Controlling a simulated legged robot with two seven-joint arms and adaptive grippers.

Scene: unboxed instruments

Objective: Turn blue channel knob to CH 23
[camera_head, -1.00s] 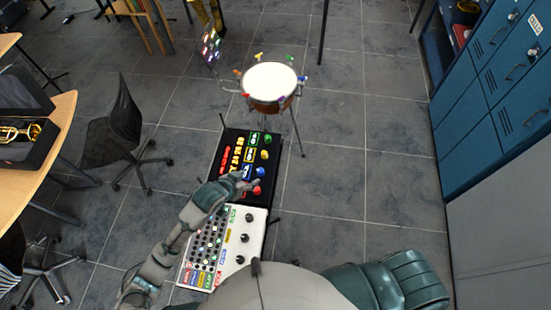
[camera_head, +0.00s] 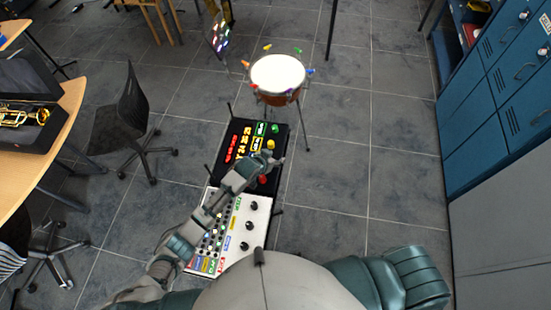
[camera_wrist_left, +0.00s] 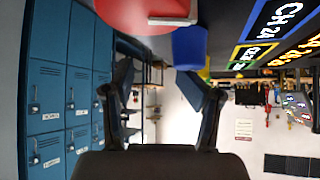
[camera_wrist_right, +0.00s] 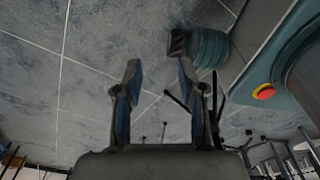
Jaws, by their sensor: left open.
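The blue channel knob (camera_wrist_left: 189,47) shows in the left wrist view, ahead of my left gripper (camera_wrist_left: 158,80) and nearer its right finger. The left gripper's fingers are apart, with nothing between them; I cannot tell whether one touches the knob. The blue-framed display (camera_wrist_left: 279,20) beside it reads CH 24. In the head view my left gripper (camera_head: 272,161) is over the knob side of the black channel panel (camera_head: 228,182) and hides the blue knob. My right gripper (camera_wrist_right: 156,80) is open and empty in the right wrist view, above the floor.
A red knob (camera_wrist_left: 146,12) lies close by the blue one. The green (camera_head: 275,128) and yellow (camera_head: 270,144) knobs are farther up the panel. A white mixer panel (camera_head: 235,240) adjoins below. A drum (camera_head: 277,75) stands beyond; blue lockers (camera_head: 480,130) are right.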

